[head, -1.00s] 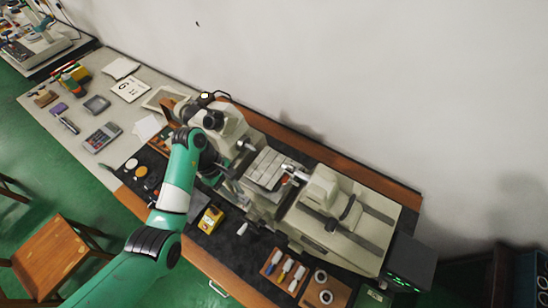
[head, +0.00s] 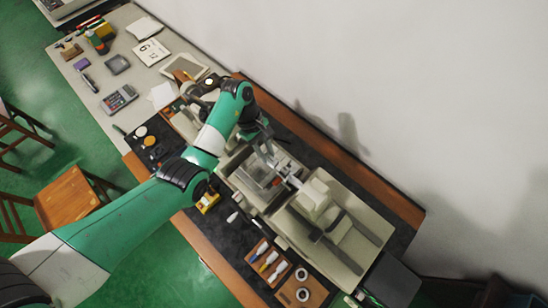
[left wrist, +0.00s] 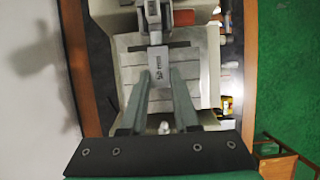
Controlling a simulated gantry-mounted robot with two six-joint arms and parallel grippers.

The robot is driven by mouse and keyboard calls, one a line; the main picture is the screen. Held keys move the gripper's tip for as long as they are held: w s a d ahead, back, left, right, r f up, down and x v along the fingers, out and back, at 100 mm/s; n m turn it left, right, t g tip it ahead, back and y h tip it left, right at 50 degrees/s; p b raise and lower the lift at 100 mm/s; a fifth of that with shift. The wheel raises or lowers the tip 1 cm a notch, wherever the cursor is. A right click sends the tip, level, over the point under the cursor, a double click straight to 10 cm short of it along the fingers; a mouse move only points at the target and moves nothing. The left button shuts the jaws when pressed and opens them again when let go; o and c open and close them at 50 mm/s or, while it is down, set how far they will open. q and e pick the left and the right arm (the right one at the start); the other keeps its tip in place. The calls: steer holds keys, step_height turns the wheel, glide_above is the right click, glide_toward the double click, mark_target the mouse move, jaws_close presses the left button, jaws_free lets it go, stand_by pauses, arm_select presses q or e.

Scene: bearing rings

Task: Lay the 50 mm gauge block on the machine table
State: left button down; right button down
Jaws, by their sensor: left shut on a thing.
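My left gripper (left wrist: 161,76) is shut on the gauge block (left wrist: 158,66), a small grey block with dark markings on its face. The block lies between the two fingertips, over the pale slotted machine table (left wrist: 207,62). I cannot tell whether the block touches the table. In the head view my left gripper (head: 267,151) reaches down over the machine table (head: 248,176) from above; the block is too small to make out there. My right gripper is not in view.
The measuring machine's grey headstock (head: 320,196) stands right of the table. A metal spindle (left wrist: 153,22) and a red-orange part (left wrist: 183,18) are close beyond the block. A wooden tray of tools (head: 268,262) and a yellow box (head: 208,203) lie in front.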

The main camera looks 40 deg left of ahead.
arm_select(q)
step_height(320, 180, down, 5)
steer(key=b, duration=0.3)
steer(key=shift+f+b, duration=0.2)
steer(key=shift+b, duration=0.1)
steer(key=shift+r, duration=0.2)
steer(key=c, duration=1.1)
jaws_free()
steer(key=shift+f, duration=0.15)
steer(key=o, duration=0.4)
steer(key=shift+o, duration=0.2)
steer(key=shift+a+r, duration=0.1)
steer(key=shift+r, duration=0.2)
steer(key=v, duration=0.5)
steer(key=shift+a+r+p, duration=0.1)
steer(key=shift+r+p, duration=0.05)
steer(key=shift+p, duration=0.2)
